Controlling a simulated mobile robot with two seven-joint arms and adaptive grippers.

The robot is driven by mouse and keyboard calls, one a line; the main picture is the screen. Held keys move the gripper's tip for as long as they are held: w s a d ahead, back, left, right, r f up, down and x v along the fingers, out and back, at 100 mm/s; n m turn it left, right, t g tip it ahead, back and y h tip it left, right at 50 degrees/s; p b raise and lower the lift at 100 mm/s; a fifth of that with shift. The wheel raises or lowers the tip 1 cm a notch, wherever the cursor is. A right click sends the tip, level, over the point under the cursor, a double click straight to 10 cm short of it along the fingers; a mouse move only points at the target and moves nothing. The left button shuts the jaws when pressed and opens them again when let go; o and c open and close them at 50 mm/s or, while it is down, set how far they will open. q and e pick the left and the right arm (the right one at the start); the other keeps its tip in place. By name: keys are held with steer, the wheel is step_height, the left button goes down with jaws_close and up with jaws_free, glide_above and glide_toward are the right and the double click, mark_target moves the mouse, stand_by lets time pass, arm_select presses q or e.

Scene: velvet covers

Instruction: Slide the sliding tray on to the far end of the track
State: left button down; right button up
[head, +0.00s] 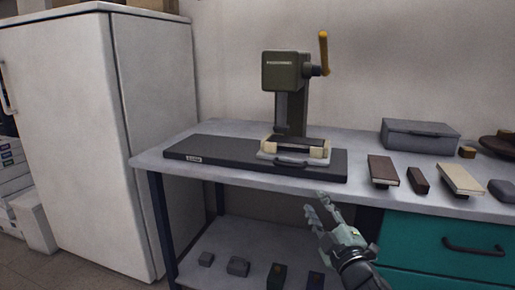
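The sliding tray (268,155) is a light grey plate with a dark handle on its front edge. It sits on the long dark track (215,151), right of the track's middle, in front of the press (287,75). A dark-topped piece with cream blocks (298,145) is on the tray. The track lies along the bench, with a small white label near its left end. My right gripper (316,202) is open and empty, in front of the bench edge, lower in the picture than the tray and apart from it. My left gripper is out of view.
The press has a yellow-handled lever (324,52). Right of the track lie books (460,179), small blocks and a grey lidded box (419,135) on the bench (148,158). A white fridge (60,130) stands left. The track's left part is clear.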

steer(key=s+d+f+m+g+h, duration=0.2)
steer(key=s+d+f+m+g, duration=0.15)
steer(key=f, duration=0.35)
steer(key=s+d+f+m+g+h, duration=0.25)
steer(key=s+f, duration=0.25)
steer(key=f, duration=0.3)
steer(key=s+d+f+m+g+h, duration=0.1)
steer(key=s+d+f+m+g, duration=0.2)
steer(key=f, duration=0.4)
steer(key=s+d+f+m+g, duration=0.1)
steer(key=s+f, duration=0.3)
steer(key=s, duration=0.4)
steer(key=s+d+f+m+g, duration=0.1)
steer(key=s+f+g, duration=0.2)
steer(key=s+f, duration=0.2)
steer(key=s+d+f+m+g, duration=0.1)
steer(key=s+f+g, duration=0.2)
steer(key=s, duration=0.8)
step_height(320, 180, down, 2)
steer(key=shift+f+m, duration=0.1)
steer(key=shift+m, duration=0.3)
